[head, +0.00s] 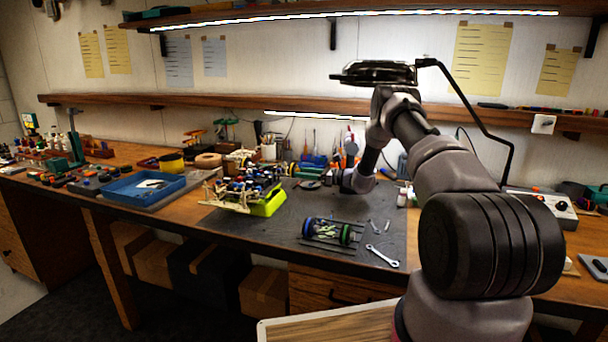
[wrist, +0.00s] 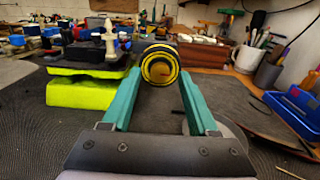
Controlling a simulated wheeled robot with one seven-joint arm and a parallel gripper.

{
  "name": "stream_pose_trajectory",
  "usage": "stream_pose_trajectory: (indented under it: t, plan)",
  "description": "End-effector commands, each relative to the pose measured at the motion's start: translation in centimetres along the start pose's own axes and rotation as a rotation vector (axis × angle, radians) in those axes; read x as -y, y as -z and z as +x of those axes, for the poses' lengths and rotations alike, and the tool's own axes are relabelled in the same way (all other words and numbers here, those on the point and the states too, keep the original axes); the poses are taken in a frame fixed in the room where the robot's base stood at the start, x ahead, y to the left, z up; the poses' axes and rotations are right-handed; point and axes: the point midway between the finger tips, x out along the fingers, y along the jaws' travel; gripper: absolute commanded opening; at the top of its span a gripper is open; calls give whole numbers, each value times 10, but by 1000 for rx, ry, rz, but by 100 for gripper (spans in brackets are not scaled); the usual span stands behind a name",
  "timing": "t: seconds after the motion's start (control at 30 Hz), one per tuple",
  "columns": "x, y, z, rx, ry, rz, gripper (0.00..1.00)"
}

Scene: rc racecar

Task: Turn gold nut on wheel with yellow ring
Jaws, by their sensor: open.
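In the wrist view, the wheel with the yellow ring (wrist: 146,52) faces my camera, with the gold nut (wrist: 159,71) at its centre. My gripper (wrist: 159,82) is open, its two teal fingers reaching forward on either side of the wheel and nut. I cannot tell whether the fingertips touch the wheel. The racecar (head: 250,180) sits on a bright yellow-green stand (head: 270,203) on the bench in the head view; the stand also shows at left in the wrist view (wrist: 92,93).
A grey mat (head: 285,225) lies under the stand. On it are a wheel-and-axle assembly (head: 330,232) and a wrench (head: 382,256). A blue tray (head: 152,188) stands at left. In the wrist view, a pen mug (wrist: 248,58) and a blue bin (wrist: 296,108) are at right.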

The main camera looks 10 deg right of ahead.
Motion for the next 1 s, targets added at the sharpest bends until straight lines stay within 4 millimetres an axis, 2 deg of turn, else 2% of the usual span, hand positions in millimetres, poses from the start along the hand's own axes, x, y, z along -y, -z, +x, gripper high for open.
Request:
stream_pose_trajectory:
  t: [0.2, 0.27, 0.3, 0.37, 0.73, 1.0]
  plan:
    - [0, 0, 0, 0, 0, 0, 60]
    - [0, 0, 0, 0, 0, 0, 37]
    - [0, 0, 0, 0, 0, 0, 22]
    - [0, 0, 0, 0, 0, 0, 0]
    - [0, 0, 0, 0, 1, -35, 0]
    - [2, 0, -1, 0, 2, -193, 0]
